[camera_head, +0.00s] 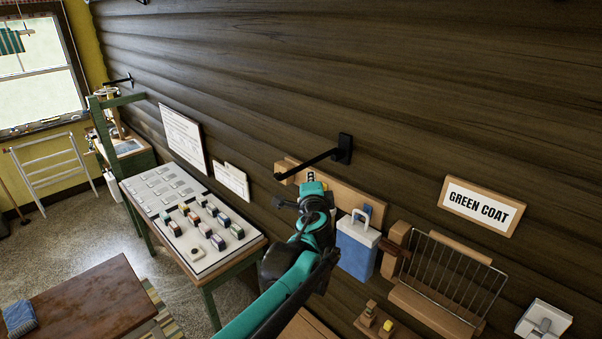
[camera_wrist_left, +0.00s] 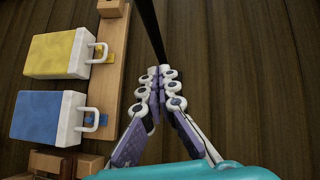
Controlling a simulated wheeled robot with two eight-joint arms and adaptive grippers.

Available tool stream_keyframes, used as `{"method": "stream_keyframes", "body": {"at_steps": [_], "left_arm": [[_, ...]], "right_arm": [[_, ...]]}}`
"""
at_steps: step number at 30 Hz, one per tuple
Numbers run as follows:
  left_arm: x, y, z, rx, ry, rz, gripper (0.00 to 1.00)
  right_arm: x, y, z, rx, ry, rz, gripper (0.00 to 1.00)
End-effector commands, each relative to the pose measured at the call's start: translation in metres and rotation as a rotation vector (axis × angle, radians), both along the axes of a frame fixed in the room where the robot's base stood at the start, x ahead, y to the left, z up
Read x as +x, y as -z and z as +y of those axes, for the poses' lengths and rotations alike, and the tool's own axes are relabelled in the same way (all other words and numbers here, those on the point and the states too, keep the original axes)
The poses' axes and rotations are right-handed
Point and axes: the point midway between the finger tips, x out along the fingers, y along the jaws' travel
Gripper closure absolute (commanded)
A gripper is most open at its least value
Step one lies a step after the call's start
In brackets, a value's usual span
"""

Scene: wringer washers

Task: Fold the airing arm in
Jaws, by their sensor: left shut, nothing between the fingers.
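The airing arm (camera_head: 318,160) is a thin black bar on a black wall bracket (camera_head: 345,148). It stands out from the dark plank wall and points toward the left in the head view. My left gripper (camera_head: 311,182) is just below the bar, in front of a wooden rail. In the left wrist view the black bar (camera_wrist_left: 152,28) runs from the top edge down to the tips of my left gripper (camera_wrist_left: 159,72). The fingers are shut with nothing between them. I cannot tell whether they touch the bar. My right gripper is not in view.
A blue box (camera_head: 357,248) with a white handle hangs on the wooden rail (camera_head: 345,196); a yellow box (camera_wrist_left: 58,52) hangs beside it. A wire rack (camera_head: 450,275) is at right under a GREEN COAT sign (camera_head: 482,207). A table with buttons (camera_head: 215,265) stands left.

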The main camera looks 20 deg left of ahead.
Motion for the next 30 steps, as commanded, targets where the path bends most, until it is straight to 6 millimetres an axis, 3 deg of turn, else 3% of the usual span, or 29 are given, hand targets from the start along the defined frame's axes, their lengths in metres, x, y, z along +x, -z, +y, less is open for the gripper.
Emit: {"method": "stream_keyframes", "body": {"at_steps": [1, 9, 30], "left_arm": [[0.009, 0.0, 0.005, -0.001, -0.001, 0.0, 1.0], [0.017, 0.007, 0.036, -0.001, -0.002, 0.0, 1.0], [0.012, 0.009, 0.046, -0.001, 0.011, 0.0, 1.0]], "right_arm": [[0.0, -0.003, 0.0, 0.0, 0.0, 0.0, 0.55], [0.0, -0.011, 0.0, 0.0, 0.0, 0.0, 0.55], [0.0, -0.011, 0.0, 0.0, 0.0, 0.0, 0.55]]}}
